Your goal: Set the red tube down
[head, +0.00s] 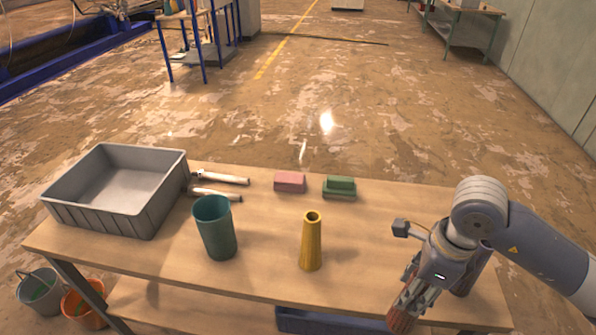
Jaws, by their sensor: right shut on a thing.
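My right gripper (412,285) reaches in from the right over the table's front right part, pointing down and to the left. It is shut on the red tube (403,319), a reddish-brown piece showing at the fingertips by the table's front edge. The fingers hide much of it, and I cannot tell whether it touches the tabletop. My left gripper is not in view.
The wooden table (265,270) bears a grey crate (158,208), a green cup (216,230), an upright yellow tube (311,243), a pink block (290,181), a green block (339,188) and white-handled tools (220,178). A dark brown shape (472,276) stands partly hidden behind my right wrist.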

